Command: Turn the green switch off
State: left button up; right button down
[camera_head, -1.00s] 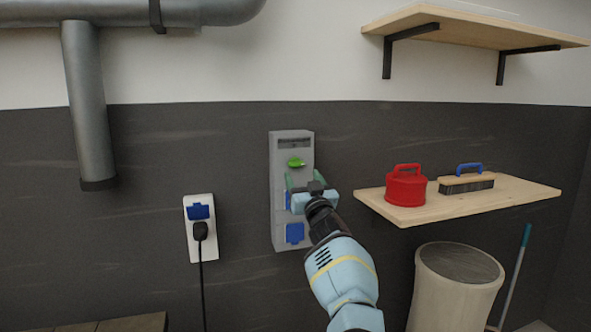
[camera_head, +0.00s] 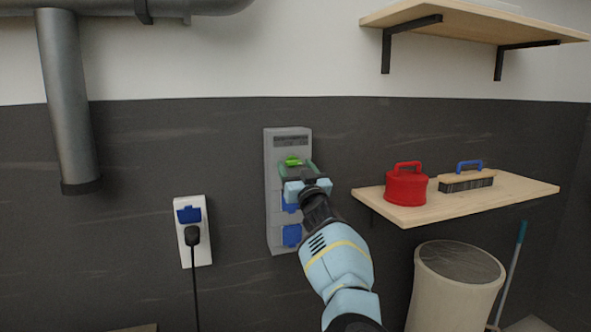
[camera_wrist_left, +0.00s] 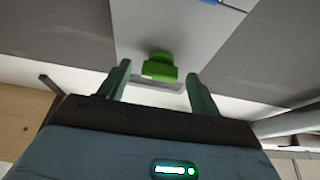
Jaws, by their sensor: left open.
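The green switch (camera_head: 292,161) is a small rotary knob on the upper part of a grey wall box (camera_head: 274,222). My left gripper (camera_head: 299,168) is just in front of the box, at the height of the switch, and partly covers it. In the left wrist view the green switch (camera_wrist_left: 160,66) sits between and just beyond the two open fingers (camera_wrist_left: 160,82), nearer the left one. I see no clear contact. The knob's exact turn angle is hard to tell. My right gripper is not in view.
Blue socket covers (camera_head: 291,235) are on the box below the switch. A white socket (camera_head: 203,250) with a black plug is to the left. A wooden shelf (camera_head: 520,192) to the right holds a red canister (camera_head: 406,188) and a brush (camera_head: 466,180). A bin (camera_head: 425,300) stands below.

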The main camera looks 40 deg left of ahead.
pick_arm(q)
jog(key=c, duration=1)
jog(key=shift+n, duration=0.6)
jog(key=n+g, duration=0.1)
jog(key=n, duration=0.1)
jog(key=n+g, duration=0.1)
jog(key=n, duration=0.1)
jog(key=shift+w+d+g+y, duration=0.1)
jog(key=shift+w+g+y, duration=0.05)
jog(key=shift+g+y, duration=0.15)
jog(key=n+g, duration=0.1)
jog(key=n, duration=0.3)
jog(key=n+g, duration=0.2)
jog(key=n, duration=0.1)
jog(key=shift+w+d+r+n+g, duration=0.1)
jog(key=shift+w+r+n+g, duration=0.05)
jog(key=shift+n+g, duration=0.2)
jog(key=n+g, duration=0.1)
jog(key=n, duration=0.1)
jog(key=n+g+h, duration=0.1)
jog(key=n, duration=0.2)
jog(key=shift+w+r+b, duration=0.1)
jog(key=shift+r+b, duration=0.05)
jog(key=shift+b, duration=0.25)
jog(key=shift+r+n+h, duration=0.15)
jog(key=shift+n+h, duration=0.65)
jog(key=shift+n, duration=1.35)
